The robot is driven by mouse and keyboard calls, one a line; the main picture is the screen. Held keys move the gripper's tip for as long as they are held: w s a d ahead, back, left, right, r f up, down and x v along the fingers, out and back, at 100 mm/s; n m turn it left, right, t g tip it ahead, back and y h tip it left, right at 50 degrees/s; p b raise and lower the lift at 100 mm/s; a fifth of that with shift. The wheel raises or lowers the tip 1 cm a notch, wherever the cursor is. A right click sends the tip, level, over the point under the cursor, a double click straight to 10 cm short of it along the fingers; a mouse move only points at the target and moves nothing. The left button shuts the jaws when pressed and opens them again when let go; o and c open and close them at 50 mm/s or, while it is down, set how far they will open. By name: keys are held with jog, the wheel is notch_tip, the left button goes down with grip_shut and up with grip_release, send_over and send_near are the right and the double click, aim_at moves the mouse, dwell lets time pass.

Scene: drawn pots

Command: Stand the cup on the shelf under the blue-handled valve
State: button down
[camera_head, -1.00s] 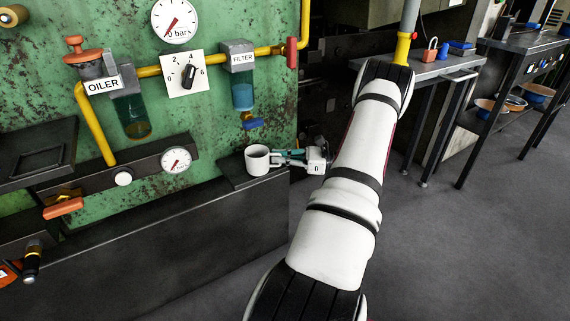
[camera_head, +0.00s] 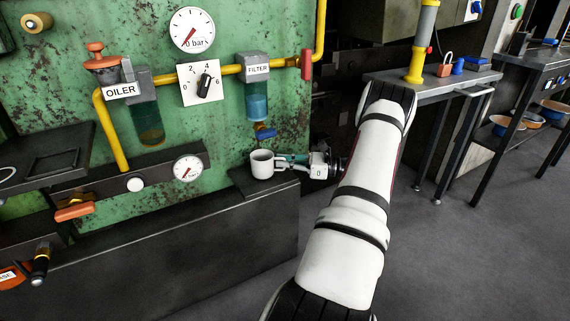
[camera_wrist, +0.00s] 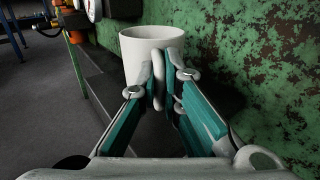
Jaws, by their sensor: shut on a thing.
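The white cup (camera_head: 262,165) is upright at the shelf (camera_head: 240,184), below the filter and its blue-handled valve (camera_head: 265,133). In the head view the cup is just below the blue handle and slightly left of it. My gripper (camera_head: 284,164) reaches in from the right and is shut on the cup's handle. In the wrist view the white cup (camera_wrist: 147,52) stands ahead of the fingertips (camera_wrist: 161,82), its handle between them. I cannot tell whether the cup's base touches the shelf.
The green rusty panel (camera_head: 225,125) rises behind the shelf. The filter bowl (camera_head: 257,108) hangs above the valve. A round gauge (camera_head: 188,168) is to the left. An orange handle (camera_head: 75,212) sticks out at the lower left. A workbench (camera_head: 430,78) stands at the right.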

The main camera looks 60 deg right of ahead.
jog(key=shift+f, duration=0.35)
dwell(0.3)
jog(key=c, duration=1.7)
grip_release()
jog(key=shift+s, duration=0.1)
jog(key=v, duration=1.2)
